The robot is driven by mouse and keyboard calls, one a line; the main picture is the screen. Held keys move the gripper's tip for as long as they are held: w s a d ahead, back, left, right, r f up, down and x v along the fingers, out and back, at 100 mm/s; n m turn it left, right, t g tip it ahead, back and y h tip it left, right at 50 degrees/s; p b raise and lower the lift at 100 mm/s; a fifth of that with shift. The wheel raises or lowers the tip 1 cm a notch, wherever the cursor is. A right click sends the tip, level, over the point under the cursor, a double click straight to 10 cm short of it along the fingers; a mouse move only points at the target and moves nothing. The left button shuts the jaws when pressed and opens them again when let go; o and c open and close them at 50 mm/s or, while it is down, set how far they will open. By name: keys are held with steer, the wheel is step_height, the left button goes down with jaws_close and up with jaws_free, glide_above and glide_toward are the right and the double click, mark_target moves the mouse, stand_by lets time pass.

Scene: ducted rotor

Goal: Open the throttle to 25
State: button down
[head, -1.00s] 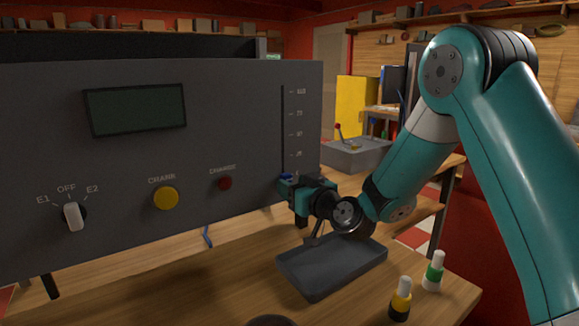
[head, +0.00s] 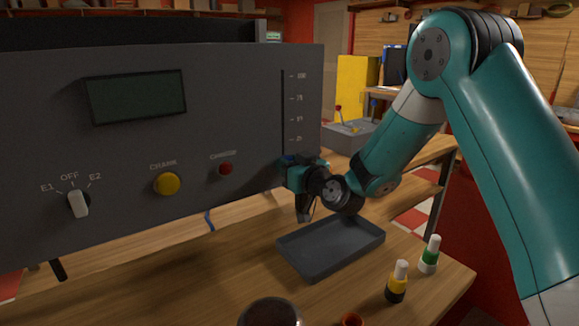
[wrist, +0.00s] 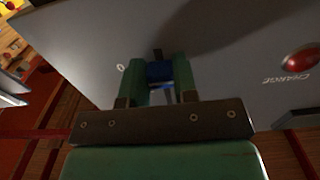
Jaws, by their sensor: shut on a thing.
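The throttle is a blue knob (wrist: 159,70) in a vertical slot (head: 285,105) at the right edge of the grey panel (head: 235,100). White scale marks run beside the slot, and the 25 mark (head: 299,138) is just above my gripper (head: 289,159). In the wrist view, my gripper (wrist: 161,82) is shut on the blue knob, one finger on each side. The knob is about level with the 0 mark (wrist: 121,67), low in the slot. In the head view, my gripper hides most of the knob.
The panel also carries a dark display (head: 136,96), a selector switch (head: 78,203), a yellow CRANK button (head: 167,183) and a red button (head: 225,168). A grey tray (head: 330,247) lies below my gripper. Two small bottles (head: 397,283) (head: 430,254) stand at its right.

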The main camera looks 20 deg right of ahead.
mark_target(283, 144)
step_height(283, 144, up, 5)
steer(key=shift+f+p, duration=0.15)
steer(key=shift+p, duration=0.3)
steer(key=shift+f, duration=0.15)
steer(key=c, duration=0.9)
jaws_free()
steer(key=shift+b+v, duration=5.45)
steer(key=shift+v, duration=3.3)
